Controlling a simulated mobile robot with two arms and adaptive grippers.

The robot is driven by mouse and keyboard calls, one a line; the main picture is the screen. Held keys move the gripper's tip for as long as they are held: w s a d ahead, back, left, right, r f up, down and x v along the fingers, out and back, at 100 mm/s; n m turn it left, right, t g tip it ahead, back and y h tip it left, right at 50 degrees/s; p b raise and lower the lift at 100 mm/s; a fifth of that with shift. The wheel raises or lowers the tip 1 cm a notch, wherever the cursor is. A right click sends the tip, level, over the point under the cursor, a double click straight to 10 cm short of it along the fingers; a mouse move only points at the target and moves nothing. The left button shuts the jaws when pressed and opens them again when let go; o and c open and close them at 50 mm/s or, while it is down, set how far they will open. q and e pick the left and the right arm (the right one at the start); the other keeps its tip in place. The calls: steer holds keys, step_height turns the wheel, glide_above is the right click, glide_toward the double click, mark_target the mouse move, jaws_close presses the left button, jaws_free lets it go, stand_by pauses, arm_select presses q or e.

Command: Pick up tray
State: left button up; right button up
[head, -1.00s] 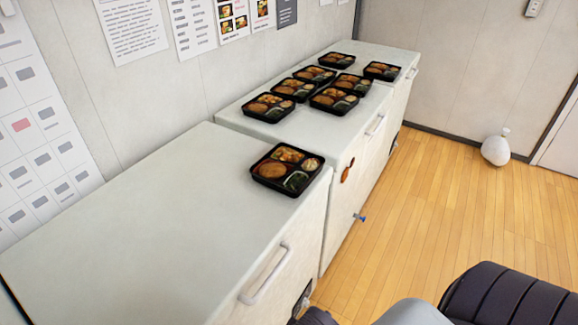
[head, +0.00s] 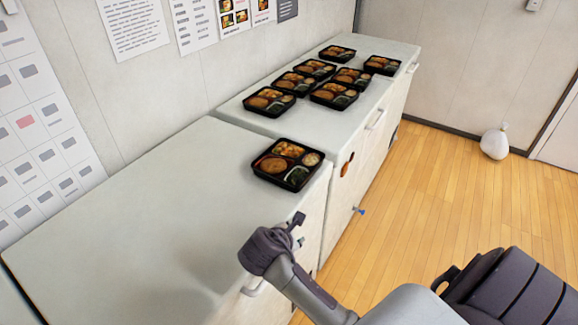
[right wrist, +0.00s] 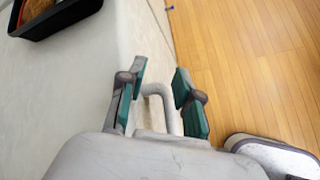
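A black bento tray (head: 287,164) with food in its compartments sits alone on the near white counter, close to its right edge. Several similar bento trays (head: 337,95) stand on the far counter. My right gripper (head: 298,228) is at the near counter's front edge, nearer to me than the lone tray and apart from it. In the right wrist view the right gripper (right wrist: 158,88) is open, with its teal-padded fingers apart and a cabinet handle showing between and beyond them. A tray corner (right wrist: 60,18) shows at the top left there. My left gripper is not in view.
The near counter top (head: 130,230) is mostly bare to the left of the lone tray. A handle (head: 252,288) sticks out from its front.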

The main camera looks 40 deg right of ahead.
steer(key=w+d+r+n+h, duration=0.1)
steer(key=w+r+n, duration=0.1)
steer(key=w+d+r+n+h, duration=0.1)
steer(key=w+r+n, duration=0.1)
steer(key=w+r, duration=0.1)
steer(key=w+d+r+n+h, duration=0.1)
steer(key=w+r+n+h, duration=0.1)
steer(key=w, duration=0.1)
steer(key=shift+w+d+r, duration=0.1)
steer(key=shift+w+r, duration=0.05)
steer(key=shift+r, duration=0.1)
steer(key=shift+w+d+r, duration=0.15)
steer(key=shift+w+d, duration=0.05)
steer(key=shift+d, duration=0.15)
glide_toward(309, 175)
steer(key=x, duration=0.4)
steer(key=shift+d+p, duration=0.2)
steer(key=shift+p, duration=0.15)
steer(key=shift+w+d, duration=0.25)
steer(key=shift+d, duration=0.3)
steer(key=x, duration=0.4)
steer(key=shift+w+f+p, duration=0.15)
steer(key=shift+f+p, duration=0.1)
steer(key=shift+p, duration=0.15)
jaws_close()
steer(key=shift+r, duration=0.1)
